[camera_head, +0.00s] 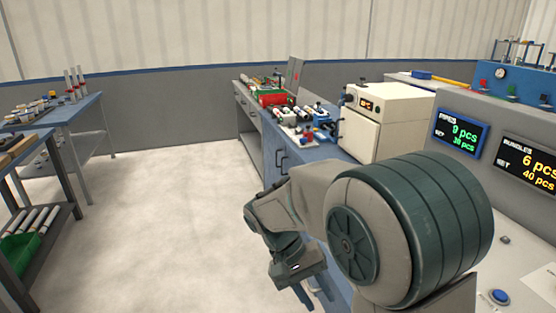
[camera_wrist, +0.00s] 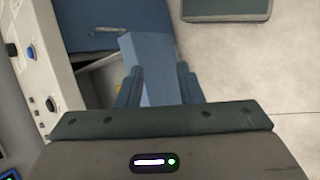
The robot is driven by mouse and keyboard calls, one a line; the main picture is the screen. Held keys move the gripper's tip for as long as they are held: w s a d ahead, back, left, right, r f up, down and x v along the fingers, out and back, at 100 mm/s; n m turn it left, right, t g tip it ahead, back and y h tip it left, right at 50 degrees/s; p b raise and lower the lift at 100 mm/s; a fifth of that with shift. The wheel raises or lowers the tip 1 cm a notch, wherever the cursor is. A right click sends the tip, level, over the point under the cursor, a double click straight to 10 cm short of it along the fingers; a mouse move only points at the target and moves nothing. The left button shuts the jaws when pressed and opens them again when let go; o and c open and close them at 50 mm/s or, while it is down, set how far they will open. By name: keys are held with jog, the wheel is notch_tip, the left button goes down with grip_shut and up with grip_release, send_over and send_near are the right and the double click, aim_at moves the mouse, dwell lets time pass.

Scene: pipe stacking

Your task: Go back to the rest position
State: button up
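My gripper (camera_head: 303,293) hangs low in front of the blue bench in the head view, partly hidden by its own wrist. In the wrist view my gripper's two dark fingers (camera_wrist: 160,87) stand apart, with a clear gap between them. A blue bar-like shape (camera_wrist: 150,75) shows in that gap; it looks like part of the bench beyond, and I see no pipe held. My arm's large round joint fills the lower right of the head view.
A grey console (camera_head: 490,110) with two displays stands at right, close to my arm. The blue bench (camera_head: 325,152) holds a white box-shaped machine (camera_head: 388,118) and small parts. A blue table (camera_head: 60,112) and a shelf rack (camera_head: 45,215) stand at left. The floor (camera_head: 170,200) between is clear.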

jog(key=s+d+r+t+y+p, duration=0.4)
jog(key=s+d+r+t+y, duration=0.2)
jog(key=s+r, duration=0.3)
jog(key=shift+d+r+p, duration=0.25)
jog(key=shift+d+p, duration=0.1)
jog(key=shift+d, duration=0.2)
jog(key=shift+w, duration=0.1)
dwell(0.9)
